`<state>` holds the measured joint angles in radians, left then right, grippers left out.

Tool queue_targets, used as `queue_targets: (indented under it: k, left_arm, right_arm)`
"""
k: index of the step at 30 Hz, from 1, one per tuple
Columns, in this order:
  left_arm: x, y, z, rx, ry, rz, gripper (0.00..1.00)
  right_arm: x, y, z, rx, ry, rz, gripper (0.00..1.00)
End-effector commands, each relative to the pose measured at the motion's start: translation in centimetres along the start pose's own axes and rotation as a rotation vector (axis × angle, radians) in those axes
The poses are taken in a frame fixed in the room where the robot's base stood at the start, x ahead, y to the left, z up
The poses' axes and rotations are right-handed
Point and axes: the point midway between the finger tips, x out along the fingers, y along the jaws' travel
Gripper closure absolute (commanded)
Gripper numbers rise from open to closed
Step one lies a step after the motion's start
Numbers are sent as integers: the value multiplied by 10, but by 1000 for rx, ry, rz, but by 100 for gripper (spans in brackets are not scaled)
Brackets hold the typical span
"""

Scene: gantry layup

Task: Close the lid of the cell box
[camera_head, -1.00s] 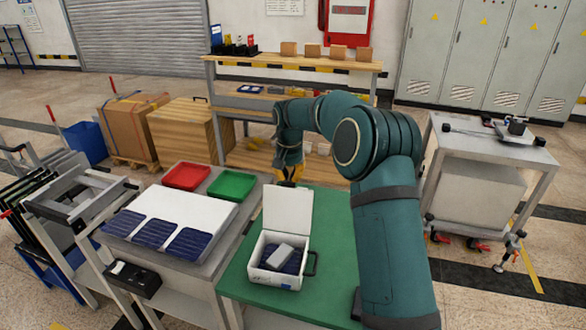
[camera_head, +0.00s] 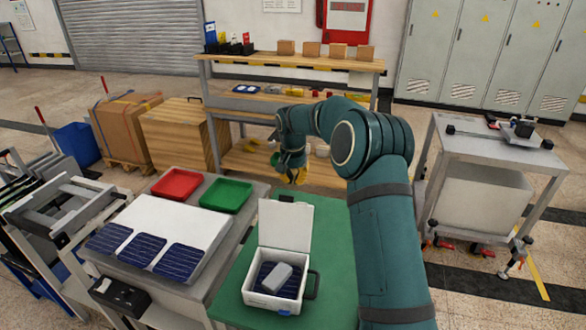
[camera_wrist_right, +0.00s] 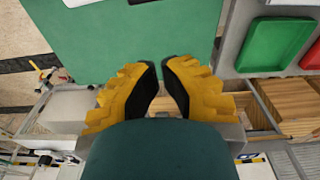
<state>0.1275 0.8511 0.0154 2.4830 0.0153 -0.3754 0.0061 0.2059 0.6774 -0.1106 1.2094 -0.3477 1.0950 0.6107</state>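The cell box (camera_head: 269,302) is white and stands on the green table top, with a dark blue cell and a grey block inside. Its white lid (camera_head: 285,232) stands open, upright at the back of the box, with a black latch (camera_head: 287,198) at its top edge. My right gripper (camera_head: 294,177) is behind and above the lid, apart from it. In the right wrist view my right gripper (camera_wrist_right: 161,70) has its yellow fingers with black pads brought together at the tips, with nothing seen between them. My left gripper is not in view.
The green table (camera_head: 327,235) is clear around the box. A side table left holds a white panel (camera_head: 172,222) with dark cells, a red tray (camera_head: 176,184) and a green tray (camera_head: 228,195). A wooden shelf (camera_head: 290,61) stands behind.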

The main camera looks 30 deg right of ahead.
Motion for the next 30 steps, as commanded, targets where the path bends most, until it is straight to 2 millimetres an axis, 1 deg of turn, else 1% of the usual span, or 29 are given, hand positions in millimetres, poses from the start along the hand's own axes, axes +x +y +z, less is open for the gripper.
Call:
queue_targets:
  k: [1, 5, 6, 7, 12, 15, 20, 30]
  left_arm:
    - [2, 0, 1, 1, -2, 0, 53]
    - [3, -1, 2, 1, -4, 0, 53]
    - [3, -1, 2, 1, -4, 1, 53]
    - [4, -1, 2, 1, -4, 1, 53]
    - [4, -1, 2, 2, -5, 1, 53]
    - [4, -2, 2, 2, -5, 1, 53]
    - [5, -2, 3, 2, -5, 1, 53]
    - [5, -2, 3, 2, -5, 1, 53]
  right_arm:
    - [12, 0, 1, -1, -4, 1, 100]
    - [38, 0, 1, 0, -4, 0, 100]
    - [30, -1, 7, -2, 1, -4, 100]
    - [28, -1, 11, -1, 1, -3, 100]
    - [22, -1, 28, -1, 1, -4, 100]
    - [20, -1, 34, -1, 0, -3, 100]
    - [19, 0, 38, 0, 0, -3, 100]
    - [19, -1, 38, 0, 2, -3, 100]
